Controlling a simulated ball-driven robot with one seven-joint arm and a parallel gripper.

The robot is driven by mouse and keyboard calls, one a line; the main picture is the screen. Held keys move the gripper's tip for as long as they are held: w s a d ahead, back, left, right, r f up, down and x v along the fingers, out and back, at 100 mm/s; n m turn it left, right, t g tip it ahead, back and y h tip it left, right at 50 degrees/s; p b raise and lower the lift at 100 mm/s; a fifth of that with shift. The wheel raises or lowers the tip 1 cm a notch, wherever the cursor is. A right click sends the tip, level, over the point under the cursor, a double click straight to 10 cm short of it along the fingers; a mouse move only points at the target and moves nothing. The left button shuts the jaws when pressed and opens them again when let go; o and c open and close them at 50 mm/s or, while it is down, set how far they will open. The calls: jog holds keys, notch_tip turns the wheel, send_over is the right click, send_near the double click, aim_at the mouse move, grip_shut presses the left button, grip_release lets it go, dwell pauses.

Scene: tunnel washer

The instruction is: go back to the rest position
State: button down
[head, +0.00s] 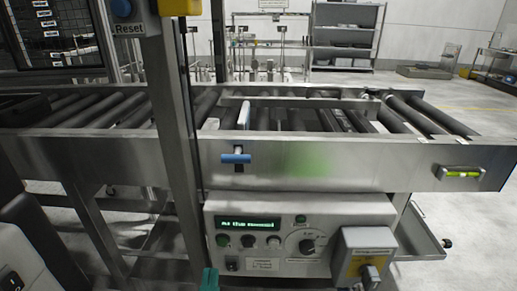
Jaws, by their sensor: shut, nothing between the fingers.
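I cannot make out my gripper anywhere in the head view, so its place relative to the machine is not shown. A small teal piece (210,279) rises from the bottom edge below the control panel; I cannot tell what it belongs to. The rest position itself is not marked by anything in view.
A steel roller conveyor (330,165) spans the view, with a blue handle (236,158) on its front. Below hang a control panel (290,225) with a lit green display and a grey box (366,252). A steel post (178,130) stands left. Open floor shows right.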

jog(key=s+d+f+m+g+h, duration=0.1)
jog(key=d+f+m+g+h, duration=0.3)
jog(key=d+m, duration=0.55)
jog(key=s+d+f+m+g+h, duration=0.1)
jog(key=d+f+m+g+h, duration=0.25)
jog(key=d+m+g, duration=0.65)
jog(key=s+d+f+m+g+h, duration=0.25)
jog(key=d+f+m, duration=0.25)
jog(key=d, duration=0.9)
jog(key=s+d+f+m+g+y, duration=0.2)
jog(key=s+d+f+m+g, duration=0.15)
jog(key=s+d+f, duration=0.2)
jog(key=s+a+f+m+g+y, duration=0.4)
jog(key=s+f+m+y, duration=0.4)
jog(key=s, duration=0.4)
notch_tip(320, 180, up, 17)
jog(key=p, duration=1.6)
jog(key=shift+w+d+r+y+p, duration=0.15)
jog(key=shift+y+p, duration=0.15)
jog(key=shift+p, duration=0.05)
